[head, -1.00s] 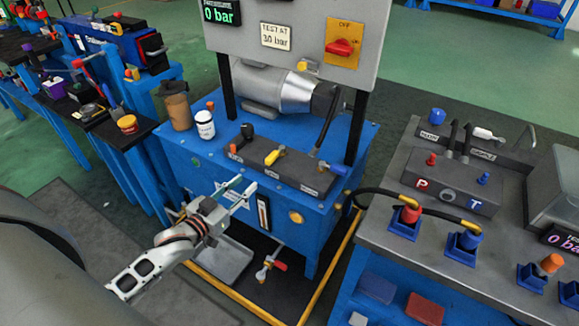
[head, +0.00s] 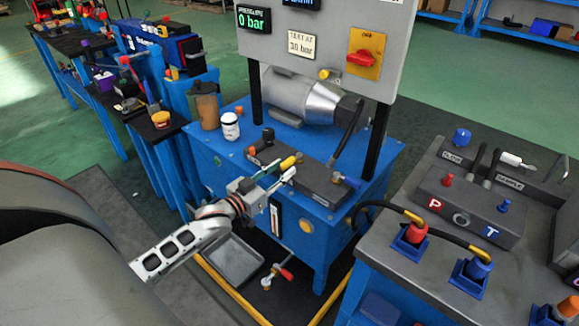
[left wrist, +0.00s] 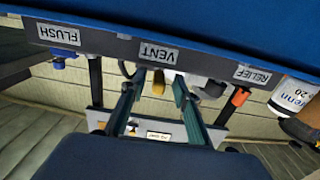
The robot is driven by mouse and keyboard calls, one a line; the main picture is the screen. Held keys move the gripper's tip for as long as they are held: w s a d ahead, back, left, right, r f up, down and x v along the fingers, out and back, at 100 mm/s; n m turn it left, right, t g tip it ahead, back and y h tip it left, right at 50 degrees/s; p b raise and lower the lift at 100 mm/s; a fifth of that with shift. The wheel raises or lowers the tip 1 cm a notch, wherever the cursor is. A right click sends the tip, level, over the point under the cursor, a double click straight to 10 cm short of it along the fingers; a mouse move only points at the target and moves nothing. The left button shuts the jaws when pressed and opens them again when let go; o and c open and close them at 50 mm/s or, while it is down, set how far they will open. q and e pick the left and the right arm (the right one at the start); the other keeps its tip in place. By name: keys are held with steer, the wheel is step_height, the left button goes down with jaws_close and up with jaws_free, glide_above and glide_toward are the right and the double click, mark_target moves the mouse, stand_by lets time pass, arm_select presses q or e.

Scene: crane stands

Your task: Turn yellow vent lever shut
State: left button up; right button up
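The yellow vent lever (head: 289,162) is on the dark valve block (head: 320,186) on top of the blue power unit. In the left wrist view, which is upside down, the yellow lever (left wrist: 158,82) shows beyond the VENT label (left wrist: 158,53). My left gripper (head: 280,173) is at the front of the block, close to the lever. In the left wrist view its two fingers (left wrist: 154,84) are apart, with the yellow lever between their tips in the picture. I cannot tell whether a finger touches it. My right gripper is not in view.
An orange relief lever (left wrist: 238,98) and a blue flush lever (left wrist: 60,60) flank the vent lever. A white bottle (head: 230,126) and a brown jug (head: 207,106) stand on the unit's left. The panel (head: 310,45) above reads 0 bar. A grey bench (head: 400,258) stands at the right.

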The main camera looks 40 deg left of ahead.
mark_target(292, 161)
arm_select(q)
steer(key=shift+w+d, duration=0.15)
steer(key=shift+w, duration=1.45)
jaws_close()
